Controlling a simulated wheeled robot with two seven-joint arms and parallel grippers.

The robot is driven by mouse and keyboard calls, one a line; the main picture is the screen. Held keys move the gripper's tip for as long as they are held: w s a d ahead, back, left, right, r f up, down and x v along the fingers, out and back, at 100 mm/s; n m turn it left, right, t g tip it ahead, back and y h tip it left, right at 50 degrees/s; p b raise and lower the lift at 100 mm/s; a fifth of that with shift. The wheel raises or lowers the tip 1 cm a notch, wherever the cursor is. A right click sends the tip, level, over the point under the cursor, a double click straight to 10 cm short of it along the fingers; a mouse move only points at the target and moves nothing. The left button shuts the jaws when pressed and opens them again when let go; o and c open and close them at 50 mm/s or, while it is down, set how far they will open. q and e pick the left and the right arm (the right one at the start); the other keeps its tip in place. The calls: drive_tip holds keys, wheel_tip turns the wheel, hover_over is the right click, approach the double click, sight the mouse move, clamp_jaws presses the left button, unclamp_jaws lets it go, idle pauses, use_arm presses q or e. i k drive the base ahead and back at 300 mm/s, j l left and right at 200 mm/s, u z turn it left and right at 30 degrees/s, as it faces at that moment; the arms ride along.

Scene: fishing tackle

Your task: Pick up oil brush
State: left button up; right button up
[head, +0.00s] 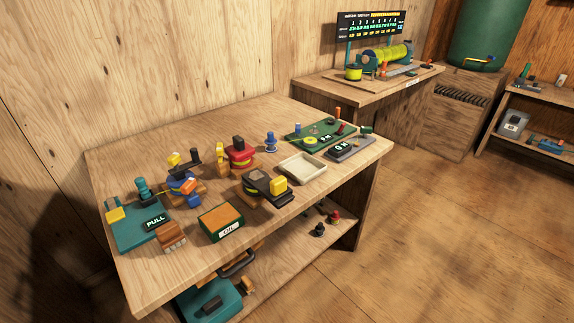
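I cannot tell for sure which thing is the oil brush. A brown wooden block with pale stripes (171,237) lies at the near left of the workbench (135,272); it may be a brush or a rack. A green tray (296,131) at the far right of the bench top holds small parts too small to tell apart. Neither of my grippers shows in the head view.
The bench top also carries a teal "PULL" stand (131,230), a box with an orange top (221,220), several fishing reels, a shallow pale tray (302,168) and a grey scale (349,148). A teal case (211,300) is below. The floor at right is clear.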

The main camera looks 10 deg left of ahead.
sight(170, 236)
drive_tip(key=k+u, duration=0.1)
drive_tip(key=u, duration=1.15)
